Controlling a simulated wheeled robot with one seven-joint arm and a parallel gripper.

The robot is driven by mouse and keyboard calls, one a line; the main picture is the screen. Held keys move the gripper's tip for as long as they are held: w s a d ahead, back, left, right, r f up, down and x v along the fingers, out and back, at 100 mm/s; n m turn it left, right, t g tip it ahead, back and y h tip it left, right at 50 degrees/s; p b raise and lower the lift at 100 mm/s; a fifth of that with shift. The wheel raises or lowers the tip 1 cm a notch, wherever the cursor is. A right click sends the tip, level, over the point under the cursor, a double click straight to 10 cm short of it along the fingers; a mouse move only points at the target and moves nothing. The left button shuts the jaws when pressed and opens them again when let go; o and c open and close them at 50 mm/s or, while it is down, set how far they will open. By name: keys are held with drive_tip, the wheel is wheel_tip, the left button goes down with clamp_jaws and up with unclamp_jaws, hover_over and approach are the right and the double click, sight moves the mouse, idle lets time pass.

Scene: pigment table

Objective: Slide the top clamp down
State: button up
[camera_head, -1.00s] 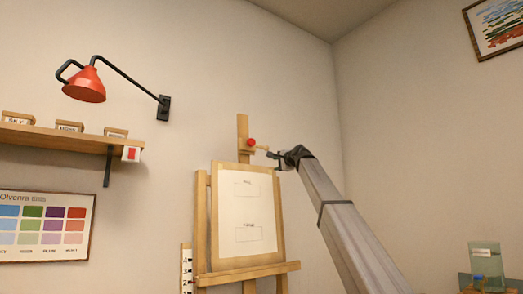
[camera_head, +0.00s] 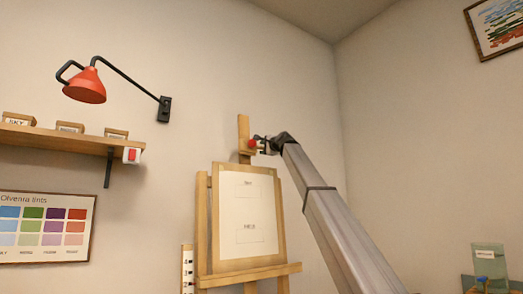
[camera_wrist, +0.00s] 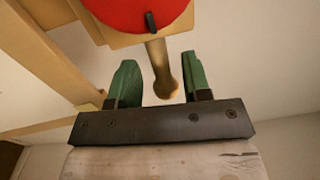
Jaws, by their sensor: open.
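The top clamp (camera_head: 245,153) is a wooden block with a red knob (camera_head: 252,143), on the upright mast (camera_head: 243,128) of the easel. It sits a little above the canvas (camera_head: 243,210). In the wrist view the red knob (camera_wrist: 140,8) is at the top edge, and a round-ended wooden handle (camera_wrist: 162,72) sticks out from the clamp. My gripper (camera_wrist: 160,80) is open, with one green finger on each side of the handle's end and a visible gap on both sides. In the head view my gripper (camera_head: 267,146) is just right of the clamp and partly hides the handle.
A wooden ledge (camera_head: 250,275) runs under the canvas. A ruler (camera_head: 187,270) stands left of the easel. A red lamp (camera_head: 85,86) and a shelf (camera_head: 60,138) are on the wall further left.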

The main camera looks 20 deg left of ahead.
drive_tip(key=shift+x, duration=1.15)
clamp_jaws()
wheel_tip(320, 180, down, 6)
drive_tip(key=shift+s+d, duration=0.25)
drive_tip(key=shift+d, duration=0.05)
unclamp_jaws()
drive_tip(key=shift+s+d, duration=0.1)
